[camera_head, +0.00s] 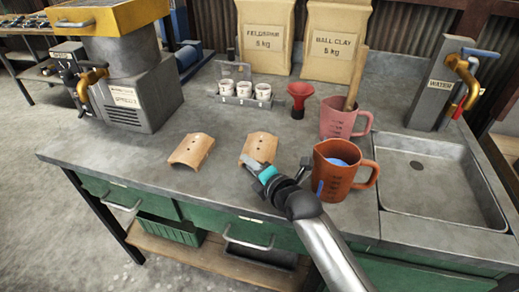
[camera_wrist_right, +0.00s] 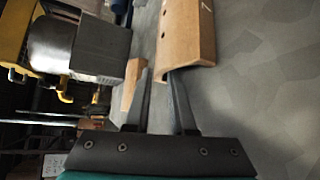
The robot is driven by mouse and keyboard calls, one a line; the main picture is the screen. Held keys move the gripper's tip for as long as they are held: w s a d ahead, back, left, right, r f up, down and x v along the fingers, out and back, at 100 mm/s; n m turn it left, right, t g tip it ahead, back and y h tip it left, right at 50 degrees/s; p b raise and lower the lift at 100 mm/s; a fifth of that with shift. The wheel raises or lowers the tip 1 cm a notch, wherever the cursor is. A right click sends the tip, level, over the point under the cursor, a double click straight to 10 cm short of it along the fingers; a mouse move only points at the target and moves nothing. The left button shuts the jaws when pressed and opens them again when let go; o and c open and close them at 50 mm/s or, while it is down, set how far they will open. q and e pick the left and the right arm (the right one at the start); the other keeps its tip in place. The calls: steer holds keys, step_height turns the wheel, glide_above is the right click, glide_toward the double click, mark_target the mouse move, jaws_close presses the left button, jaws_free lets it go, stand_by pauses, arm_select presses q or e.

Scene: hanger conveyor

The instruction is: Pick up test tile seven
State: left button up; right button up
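Two curved tan tiles with small holes lie on the grey workbench, a left tile (camera_head: 192,150) and a right tile (camera_head: 259,147). My right gripper (camera_head: 254,167) is at the near edge of the right tile. In the right wrist view the right gripper (camera_wrist_right: 160,74) is open, with one finger beside the near tile (camera_wrist_right: 187,45) and the other reaching in under its end. Part of that finger's tip is hidden. The other tile (camera_wrist_right: 131,82) shows behind. My left gripper is not in view.
An orange-brown jug (camera_head: 335,180) with blue contents stands close to the right of my right arm. A pink jug (camera_head: 340,118), red funnel (camera_head: 299,95) and small-cup rack (camera_head: 244,98) stand behind. A sink (camera_head: 440,180) is at right.

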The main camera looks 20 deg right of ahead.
jaws_close()
stand_by(1.2)
